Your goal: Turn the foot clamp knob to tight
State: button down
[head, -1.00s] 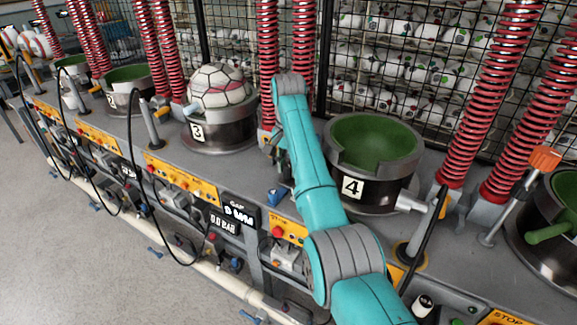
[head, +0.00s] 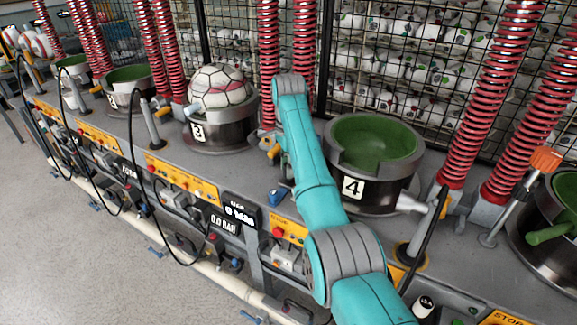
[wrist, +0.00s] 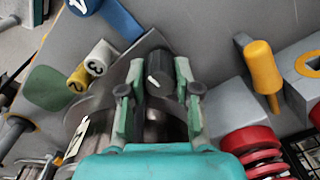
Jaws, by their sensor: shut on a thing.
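The knob (wrist: 158,72) is dark with a short white mark on its face, and shows between my fingers in the wrist view. I take it for the foot clamp knob; no label for it is readable. My gripper (wrist: 160,92) is shut on it, one green-grey finger on each side. The knob's lower part is hidden between the fingers. In the head view my teal arm reaches between stations 3 and 4, and hides most of the gripper and the knob.
A yellow handle (wrist: 261,65) and a red spring (wrist: 258,147) stand right of my gripper in the wrist view. Yellow and white numbered cylinders (wrist: 98,58) and a blue part (wrist: 107,15) lie to the left. The station 4 cup (head: 372,195) stands right of my arm.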

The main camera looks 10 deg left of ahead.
dwell(0.3)
jog(key=c, duration=0.8)
grip_release()
